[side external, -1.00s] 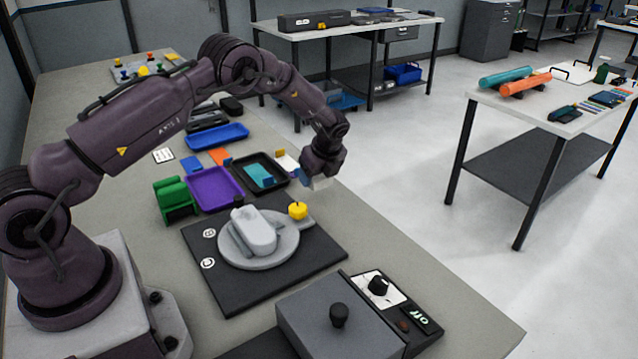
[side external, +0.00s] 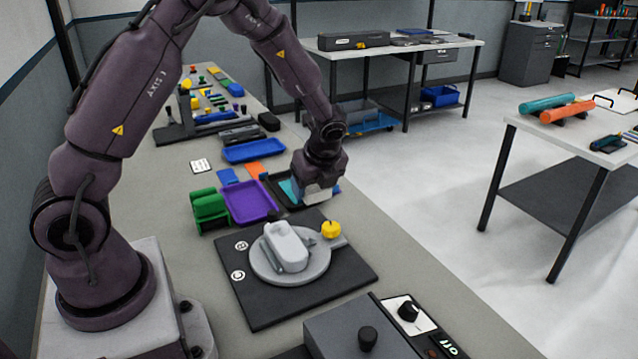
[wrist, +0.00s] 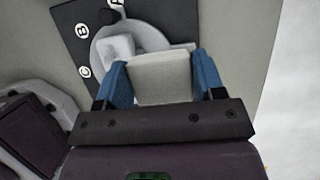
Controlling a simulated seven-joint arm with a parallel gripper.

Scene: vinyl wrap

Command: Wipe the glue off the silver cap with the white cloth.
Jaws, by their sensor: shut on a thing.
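The silver cap (side external: 287,248) lies on a round grey turntable (side external: 262,274) on a black board. It also shows in the wrist view (wrist: 118,46), beyond my fingers and partly hidden. I cannot make out glue on it. My gripper (side external: 318,186) is shut on the white cloth (side external: 314,194), a pale folded pad held between two blue fingers in the wrist view (wrist: 162,82). In the side view the gripper is in the air behind the turntable, over or in front of the black tray (side external: 270,183). The cloth appears apart from the cap.
A yellow knob (side external: 331,229) stands at the turntable's right. A purple tray (side external: 250,203), a green holder (side external: 209,211) and a blue tray (side external: 254,151) lie behind. A grey box (side external: 345,331) with a black knob stands in front. The black board (side external: 262,311) has bare room around the turntable.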

